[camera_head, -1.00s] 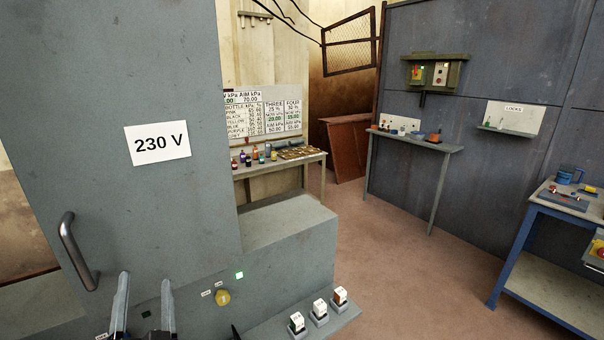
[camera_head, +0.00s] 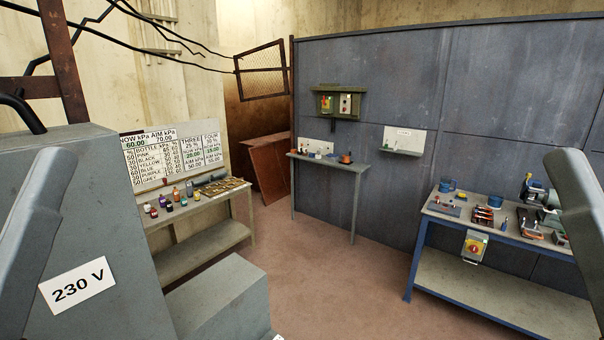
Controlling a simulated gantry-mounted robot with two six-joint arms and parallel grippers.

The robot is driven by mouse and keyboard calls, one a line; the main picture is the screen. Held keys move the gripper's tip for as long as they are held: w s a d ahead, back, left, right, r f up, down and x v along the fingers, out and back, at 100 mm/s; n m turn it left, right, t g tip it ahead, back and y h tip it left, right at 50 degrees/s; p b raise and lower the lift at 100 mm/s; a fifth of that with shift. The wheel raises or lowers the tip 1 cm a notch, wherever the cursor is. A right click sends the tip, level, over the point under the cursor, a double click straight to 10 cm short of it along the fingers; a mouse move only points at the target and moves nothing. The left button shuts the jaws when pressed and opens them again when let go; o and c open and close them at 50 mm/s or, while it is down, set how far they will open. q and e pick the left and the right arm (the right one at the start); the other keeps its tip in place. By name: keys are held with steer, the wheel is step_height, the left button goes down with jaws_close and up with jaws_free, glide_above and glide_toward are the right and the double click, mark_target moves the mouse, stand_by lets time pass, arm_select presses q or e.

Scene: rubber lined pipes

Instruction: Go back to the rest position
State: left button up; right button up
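A grey link of my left arm rises along the left edge of the head view, in front of the grey cabinet (camera_head: 110,240). A matching grey link of my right arm shows at the right edge, in front of the blue workbench. Both links stand at about the same height, apart from each other. Neither gripper shows in the frame, so what they do is hidden.
The cabinet carries a 230 V sign (camera_head: 77,285). A side table (camera_head: 190,206) holds several small bottles below a kPa board (camera_head: 172,155). A narrow shelf table (camera_head: 325,160) stands against the blue wall. The blue workbench (camera_head: 500,237) holds tools. Brown floor (camera_head: 335,275) between them is clear.

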arm_select(q)
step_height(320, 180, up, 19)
steer(key=p, duration=1.4)
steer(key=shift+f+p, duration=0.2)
steer(key=shift+p, duration=0.2)
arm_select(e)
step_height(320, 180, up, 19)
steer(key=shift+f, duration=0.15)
